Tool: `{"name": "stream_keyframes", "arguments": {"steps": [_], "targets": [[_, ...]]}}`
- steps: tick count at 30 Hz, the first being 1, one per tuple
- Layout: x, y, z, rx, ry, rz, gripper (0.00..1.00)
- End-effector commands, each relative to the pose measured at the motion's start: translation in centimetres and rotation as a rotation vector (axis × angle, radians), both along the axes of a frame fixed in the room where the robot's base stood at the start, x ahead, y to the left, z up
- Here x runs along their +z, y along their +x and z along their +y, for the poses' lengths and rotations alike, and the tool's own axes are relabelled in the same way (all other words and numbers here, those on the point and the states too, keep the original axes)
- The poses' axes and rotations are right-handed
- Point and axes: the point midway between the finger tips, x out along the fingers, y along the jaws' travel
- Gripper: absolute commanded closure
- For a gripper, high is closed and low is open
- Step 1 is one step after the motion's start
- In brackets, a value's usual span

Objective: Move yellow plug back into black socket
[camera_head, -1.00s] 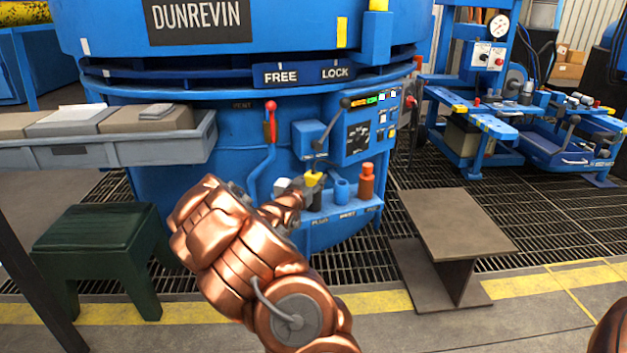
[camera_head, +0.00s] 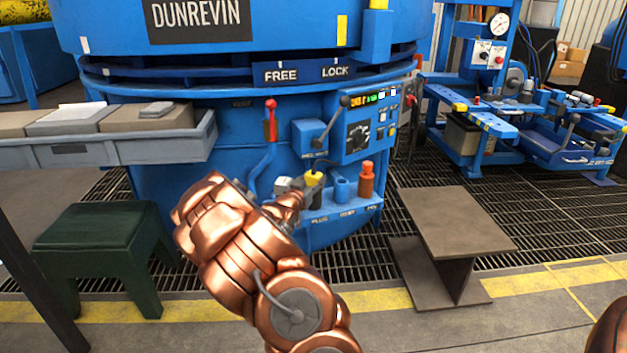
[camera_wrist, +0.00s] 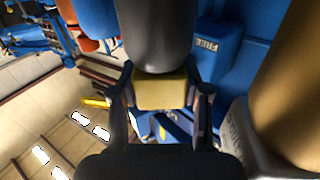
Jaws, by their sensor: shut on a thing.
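The yellow plug (camera_head: 314,178) is held above the left part of the small blue shelf on the furnace front. It also shows as a yellow block between the fingers in the wrist view (camera_wrist: 161,92). My gripper (camera_wrist: 160,98) is shut on it. In the head view my gripper (camera_head: 302,186) is partly hidden behind my copper arm. I cannot make out the black socket; the shelf area under the plug is hidden by my gripper and arm.
A red-handled lever (camera_head: 270,125) stands to the left. The control panel (camera_head: 365,130) is above. A steel stand (camera_head: 455,222) is at right.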

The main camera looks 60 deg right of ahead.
Motion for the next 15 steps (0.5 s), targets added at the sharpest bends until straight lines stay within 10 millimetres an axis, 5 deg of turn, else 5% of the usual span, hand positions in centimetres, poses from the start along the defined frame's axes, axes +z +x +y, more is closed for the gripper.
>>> {"name": "stream_keyframes", "arguments": {"steps": [11, 12, 15], "targets": [[-0.59, 0.02, 0.0, 0.0, -0.001, 0.0, 0.9], [-0.54, 0.02, 0.0, 0.0, -0.001, -0.001, 0.49], [-0.55, 0.01, 0.0, 0.0, 0.0, 0.0, 0.43]]}}
